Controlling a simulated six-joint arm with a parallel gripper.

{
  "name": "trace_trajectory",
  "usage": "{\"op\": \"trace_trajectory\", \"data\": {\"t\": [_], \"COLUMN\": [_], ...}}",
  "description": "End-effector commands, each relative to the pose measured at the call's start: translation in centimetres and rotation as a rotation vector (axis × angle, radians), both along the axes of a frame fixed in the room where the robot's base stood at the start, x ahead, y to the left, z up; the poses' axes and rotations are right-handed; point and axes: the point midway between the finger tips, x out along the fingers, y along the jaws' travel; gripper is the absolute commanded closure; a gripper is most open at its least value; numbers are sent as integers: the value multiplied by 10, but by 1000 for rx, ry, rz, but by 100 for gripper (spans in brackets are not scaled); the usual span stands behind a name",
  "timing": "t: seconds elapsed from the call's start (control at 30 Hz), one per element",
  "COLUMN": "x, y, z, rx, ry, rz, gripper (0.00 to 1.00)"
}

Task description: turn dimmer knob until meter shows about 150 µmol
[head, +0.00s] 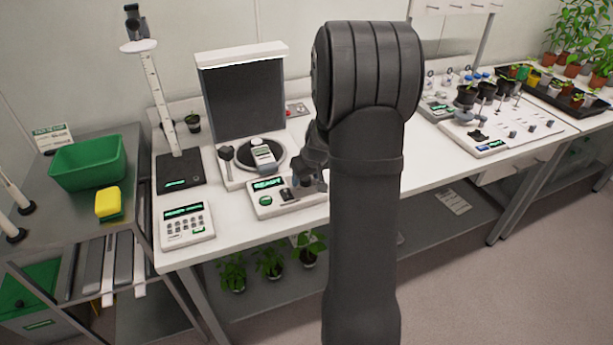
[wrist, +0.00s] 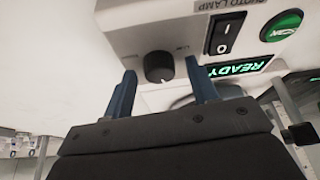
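The dark round dimmer knob (wrist: 158,67) is on the white photo lamp control box (wrist: 150,25), seen close in the wrist view. My gripper (wrist: 160,76) is open, with one blue finger on each side of the knob and a visible gap on both sides; I cannot tell its exact height over the knob. In the head view my arm hides part of the same box (head: 262,211) and the knob. A handheld meter (head: 263,154) with a small pale screen lies on the dark round plate in front of the black backdrop; its reading is too small to make out.
The box also has a rocker switch (wrist: 225,34), a green button (wrist: 281,25) and a lit READY display (wrist: 240,68). A white keypad device (head: 187,227) stands to the left, and a black scale base (head: 180,172) behind it. Bench front between has some clear room.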

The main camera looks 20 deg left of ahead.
Motion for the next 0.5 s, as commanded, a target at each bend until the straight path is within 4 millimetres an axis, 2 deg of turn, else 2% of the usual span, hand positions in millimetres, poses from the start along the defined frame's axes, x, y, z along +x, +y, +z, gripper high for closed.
{"op": "trace_trajectory", "data": {"t": [0.27,0.37,0.5], "x": [0,-2,-8], "y": [-1,-4,-11], "z": [4,13,37], "rx": [1,2,3], "ry": [-2,-3,-6], "rz": [0,1,0], "gripper": [47,47,47]}}
